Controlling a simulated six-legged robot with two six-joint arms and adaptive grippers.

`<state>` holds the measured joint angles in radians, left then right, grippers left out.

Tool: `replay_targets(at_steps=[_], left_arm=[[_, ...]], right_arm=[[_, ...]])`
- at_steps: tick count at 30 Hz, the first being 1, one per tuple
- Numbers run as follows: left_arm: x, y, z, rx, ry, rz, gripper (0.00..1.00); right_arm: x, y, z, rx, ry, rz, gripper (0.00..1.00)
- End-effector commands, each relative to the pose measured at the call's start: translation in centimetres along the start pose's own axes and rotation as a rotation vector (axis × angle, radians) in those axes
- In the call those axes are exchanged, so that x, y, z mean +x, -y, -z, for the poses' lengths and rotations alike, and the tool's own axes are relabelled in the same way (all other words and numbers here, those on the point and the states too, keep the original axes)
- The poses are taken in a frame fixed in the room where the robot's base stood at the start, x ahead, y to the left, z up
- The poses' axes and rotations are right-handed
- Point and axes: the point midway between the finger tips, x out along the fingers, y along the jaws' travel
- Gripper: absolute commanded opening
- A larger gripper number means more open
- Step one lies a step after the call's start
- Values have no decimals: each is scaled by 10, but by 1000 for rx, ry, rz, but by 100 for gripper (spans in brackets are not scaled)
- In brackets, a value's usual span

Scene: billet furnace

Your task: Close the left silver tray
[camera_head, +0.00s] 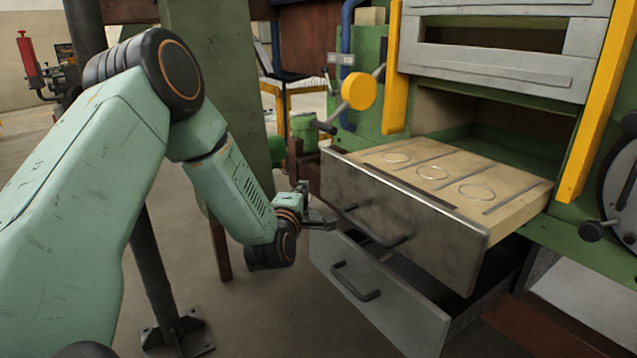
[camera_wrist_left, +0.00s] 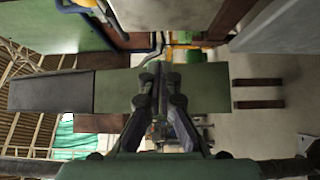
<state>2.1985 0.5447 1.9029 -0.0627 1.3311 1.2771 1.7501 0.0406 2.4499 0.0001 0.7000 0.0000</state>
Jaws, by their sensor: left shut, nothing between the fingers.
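Two silver-fronted trays stand pulled out from the green furnace, one above the other. The upper tray (camera_head: 440,232) has a grey front with a bar handle and a tan top with several rings. The lower tray (camera_head: 385,305) has its own bar handle and also sticks out. I cannot tell from the picture which one is called left. My left gripper (camera_head: 322,223) is shut and empty, just left of the upper tray's front, near its left edge. I cannot tell whether it touches. The left wrist view shows the closed fingers (camera_wrist_left: 160,95). My right gripper is not in view.
A yellow round knob (camera_head: 356,91) on a lever and yellow vertical bars (camera_head: 597,100) are on the green furnace. A dark opening shows behind the upper tray. A green post (camera_head: 215,60) stands behind my left arm. The floor left of the trays is largely clear.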

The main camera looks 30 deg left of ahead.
Motion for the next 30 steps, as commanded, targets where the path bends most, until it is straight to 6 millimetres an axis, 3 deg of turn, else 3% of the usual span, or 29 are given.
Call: replay_targets(at_steps=[7, 12, 30], left_arm=[[41, 1, -2, 2, 1, -2, 0], [57, 2, -18, 3, 2, 1, 0], [68, 1, -26, 1, 0, 2, 0]], right_arm=[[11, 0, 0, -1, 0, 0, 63], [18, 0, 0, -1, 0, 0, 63], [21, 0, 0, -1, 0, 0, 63]])
